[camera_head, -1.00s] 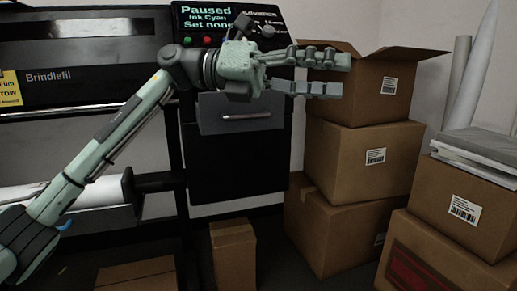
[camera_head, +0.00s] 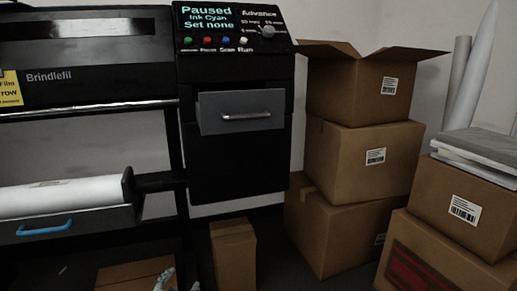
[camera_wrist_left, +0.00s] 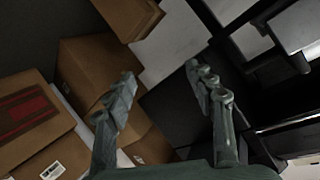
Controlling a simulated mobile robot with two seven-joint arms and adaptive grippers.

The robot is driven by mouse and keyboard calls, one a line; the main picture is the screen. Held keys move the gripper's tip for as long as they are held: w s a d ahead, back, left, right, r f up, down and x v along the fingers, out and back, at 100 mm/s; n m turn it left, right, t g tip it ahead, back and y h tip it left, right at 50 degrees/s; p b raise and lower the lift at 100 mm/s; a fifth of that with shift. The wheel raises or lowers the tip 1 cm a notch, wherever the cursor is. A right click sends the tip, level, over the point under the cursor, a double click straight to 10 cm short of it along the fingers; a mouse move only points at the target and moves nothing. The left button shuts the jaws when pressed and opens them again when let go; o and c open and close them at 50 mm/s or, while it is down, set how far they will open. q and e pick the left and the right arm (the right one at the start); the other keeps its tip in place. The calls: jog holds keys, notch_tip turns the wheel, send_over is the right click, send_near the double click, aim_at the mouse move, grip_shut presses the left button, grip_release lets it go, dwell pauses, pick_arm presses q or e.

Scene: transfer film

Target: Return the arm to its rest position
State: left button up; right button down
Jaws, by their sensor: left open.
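My left gripper (camera_wrist_left: 160,76) is open and empty in the left wrist view, with its two fingers well apart. In the head view only small pale tips of the left gripper (camera_head: 178,283) show at the bottom edge, left of a small brown box. The rest of the left arm is out of the head view. My right gripper is in neither view.
A black printer has a control panel (camera_head: 232,28) reading "Paused" and a grey drawer (camera_head: 240,111). A white film roll (camera_head: 62,194) lies at left above a blue handle (camera_head: 45,228). Stacked boxes (camera_head: 362,160) stand right; a small box (camera_head: 233,255) stands below.

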pick_arm(q)
jog(key=s+a+f+n+g, duration=0.1)
jog(key=s+a+f+g, duration=0.1)
jog(key=s+f, duration=0.5)
jog(key=s+a+f+n+g+y, duration=0.1)
jog(key=s+f+g, duration=0.4)
jog(key=s, duration=0.8)
jog(key=s+a+f+n+g, duration=0.2)
jog(key=s+a+f+g, duration=0.1)
jog(key=s+f, duration=0.6)
jog(key=shift+s+a+f+g, duration=0.2)
jog(key=shift+s+a+g, duration=0.1)
jog(key=shift+s, duration=0.55)
jog(key=shift+c, duration=0.4)
